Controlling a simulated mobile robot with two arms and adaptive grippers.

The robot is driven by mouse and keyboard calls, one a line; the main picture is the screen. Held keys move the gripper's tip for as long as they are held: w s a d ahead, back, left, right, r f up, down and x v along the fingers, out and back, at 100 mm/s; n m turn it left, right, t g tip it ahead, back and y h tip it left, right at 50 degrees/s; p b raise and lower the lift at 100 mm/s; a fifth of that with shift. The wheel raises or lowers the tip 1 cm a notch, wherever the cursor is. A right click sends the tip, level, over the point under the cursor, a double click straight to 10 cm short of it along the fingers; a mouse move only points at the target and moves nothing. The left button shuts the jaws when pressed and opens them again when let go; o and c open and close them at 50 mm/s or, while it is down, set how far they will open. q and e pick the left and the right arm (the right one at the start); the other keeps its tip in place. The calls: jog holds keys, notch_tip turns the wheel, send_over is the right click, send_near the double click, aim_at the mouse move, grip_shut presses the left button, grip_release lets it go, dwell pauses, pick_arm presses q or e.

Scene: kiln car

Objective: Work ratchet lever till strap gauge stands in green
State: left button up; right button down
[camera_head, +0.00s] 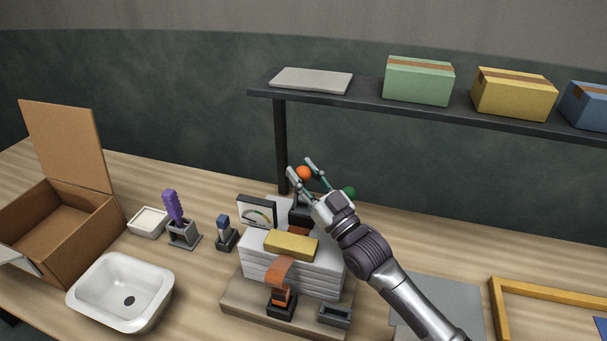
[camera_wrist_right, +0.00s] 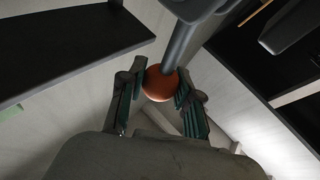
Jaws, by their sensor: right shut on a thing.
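The ratchet lever's orange ball knob (camera_head: 304,173) is between the fingers of my right gripper (camera_head: 302,167), which is shut on it above the ratchet (camera_head: 300,213). In the right wrist view the knob (camera_wrist_right: 160,84) sits between both fingertips (camera_wrist_right: 160,90), with a grey shaft running up from it. The orange strap (camera_head: 279,270) comes down over the front of a stack of pale slabs (camera_head: 270,264), under a gold block (camera_head: 291,245). The strap gauge (camera_head: 257,212) has a white face with a coloured arc; its needle is too small to read. My left gripper is out of view.
A shelf (camera_head: 390,102) with boxes runs behind my right gripper. A green ball (camera_head: 349,191) shows just right of the gripper. A purple-handled tool (camera_head: 173,207), a white basin (camera_head: 121,291) and an open cardboard box (camera_head: 66,226) stand left. A grey mat (camera_head: 437,305) lies right.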

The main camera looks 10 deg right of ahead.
jog(key=c, duration=0.8)
grip_release()
jog(key=shift+o, duration=0.2)
jog(key=s+d+f, duration=0.2)
jog(key=s+d, duration=0.7)
jog(key=s, duration=0.5)
